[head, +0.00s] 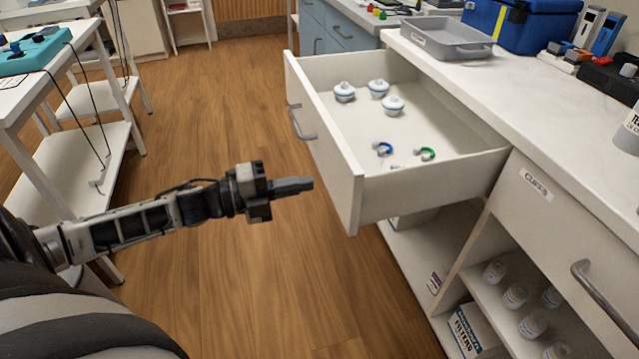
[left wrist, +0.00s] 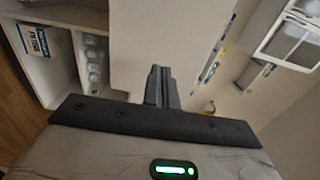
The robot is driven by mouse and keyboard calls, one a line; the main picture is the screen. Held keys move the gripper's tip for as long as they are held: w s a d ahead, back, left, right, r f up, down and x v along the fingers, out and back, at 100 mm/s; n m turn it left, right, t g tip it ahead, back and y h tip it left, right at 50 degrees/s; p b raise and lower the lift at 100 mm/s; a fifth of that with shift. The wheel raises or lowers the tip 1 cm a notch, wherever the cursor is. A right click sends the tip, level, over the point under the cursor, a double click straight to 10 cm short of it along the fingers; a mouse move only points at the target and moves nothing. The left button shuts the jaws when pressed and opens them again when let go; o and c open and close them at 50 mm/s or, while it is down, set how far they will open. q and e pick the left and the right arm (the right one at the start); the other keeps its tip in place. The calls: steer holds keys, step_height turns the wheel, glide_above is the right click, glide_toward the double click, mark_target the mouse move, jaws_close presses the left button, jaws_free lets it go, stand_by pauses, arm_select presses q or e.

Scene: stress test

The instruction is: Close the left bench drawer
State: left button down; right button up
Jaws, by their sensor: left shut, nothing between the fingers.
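The left bench drawer (head: 345,178) is pulled far out from the bench in the head view. Its front panel faces left and carries a grey handle (head: 301,122). Inside lie several white lidded jars (head: 378,88) and small items, one blue (head: 383,148) and one green (head: 426,153). My left gripper (head: 308,184) is shut and empty, pointing right toward the drawer front's near end; whether it touches is unclear, but it looks apart. The left wrist view shows its closed fingers (left wrist: 161,86). My right gripper is not in view.
The bench top (head: 540,100) holds a grey tray (head: 440,38), a blue case (head: 520,22) and other items. A closed drawer labelled CUFFS (head: 535,185) is at right, over open shelves with bottles (head: 515,295). A white table (head: 40,80) stands left; the wooden floor (head: 215,110) between is clear.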

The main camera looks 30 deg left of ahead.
mark_target(336, 177)
arm_select(q)
steer(key=shift+x, duration=2.1)
